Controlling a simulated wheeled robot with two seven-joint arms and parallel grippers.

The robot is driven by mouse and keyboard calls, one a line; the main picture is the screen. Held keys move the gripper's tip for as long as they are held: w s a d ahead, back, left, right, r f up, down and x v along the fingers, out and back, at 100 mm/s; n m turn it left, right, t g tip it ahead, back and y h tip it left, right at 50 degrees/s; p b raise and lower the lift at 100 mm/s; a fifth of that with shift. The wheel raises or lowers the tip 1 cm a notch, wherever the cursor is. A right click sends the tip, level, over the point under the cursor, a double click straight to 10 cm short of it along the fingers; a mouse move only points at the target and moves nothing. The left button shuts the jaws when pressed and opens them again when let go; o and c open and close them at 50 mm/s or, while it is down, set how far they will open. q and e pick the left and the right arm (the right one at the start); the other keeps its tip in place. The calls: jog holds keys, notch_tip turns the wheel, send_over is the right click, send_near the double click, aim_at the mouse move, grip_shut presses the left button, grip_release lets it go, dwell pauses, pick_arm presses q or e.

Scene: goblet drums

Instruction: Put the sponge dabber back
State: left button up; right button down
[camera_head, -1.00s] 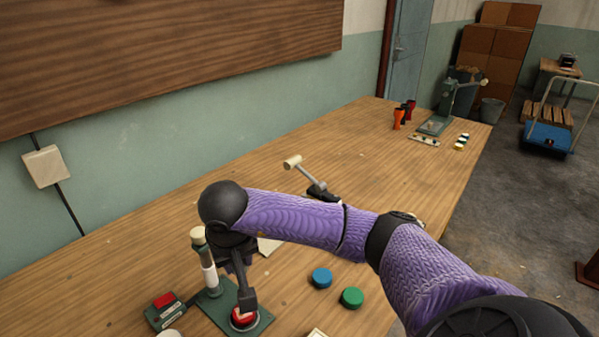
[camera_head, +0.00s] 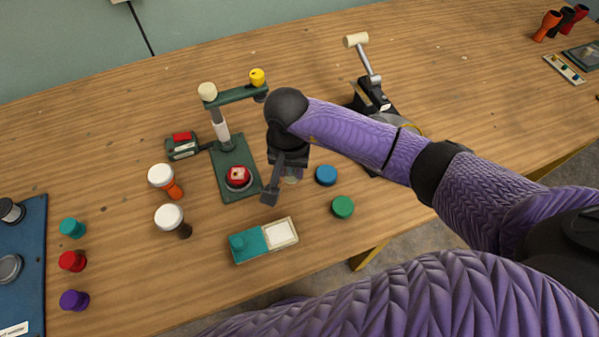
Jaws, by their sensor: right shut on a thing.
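My right gripper (camera_head: 281,183) points down just right of the green press stand's base. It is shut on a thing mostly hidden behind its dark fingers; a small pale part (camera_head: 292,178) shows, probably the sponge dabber. The press stand (camera_head: 223,166) has a red round piece (camera_head: 238,179) with a pale mark on its base, apart from the gripper. A teal tray (camera_head: 263,252) with a raised teal block on its left and a white pad (camera_head: 281,234) on its right lies in front of the gripper. My left gripper is out of view.
A blue disc (camera_head: 326,175) and a green disc (camera_head: 342,207) lie right of the gripper. Two white-topped goblet drums (camera_head: 168,216) stand left of the stand. Teal, red and purple pieces (camera_head: 72,261) stand near a blue board (camera_head: 30,230). A black clamp (camera_head: 372,95) is behind my arm.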

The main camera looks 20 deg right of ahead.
aim_at(291, 180)
notch_tip(291, 180, down, 4)
jog(key=shift+f+b, duration=0.25)
jog(key=shift+b, duration=0.4)
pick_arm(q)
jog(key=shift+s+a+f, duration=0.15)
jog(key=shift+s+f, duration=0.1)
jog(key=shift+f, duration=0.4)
pick_arm(e)
jog(key=shift+r, duration=0.15)
jog(key=c, duration=0.8)
grip_release()
jog(key=shift+f, duration=0.2)
jog(key=shift+c, duration=0.2)
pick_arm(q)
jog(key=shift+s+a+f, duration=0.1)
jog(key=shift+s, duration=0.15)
pick_arm(e)
jog(key=o, duration=0.4)
jog(key=shift+r, duration=0.1)
jog(key=shift+o, duration=0.2)
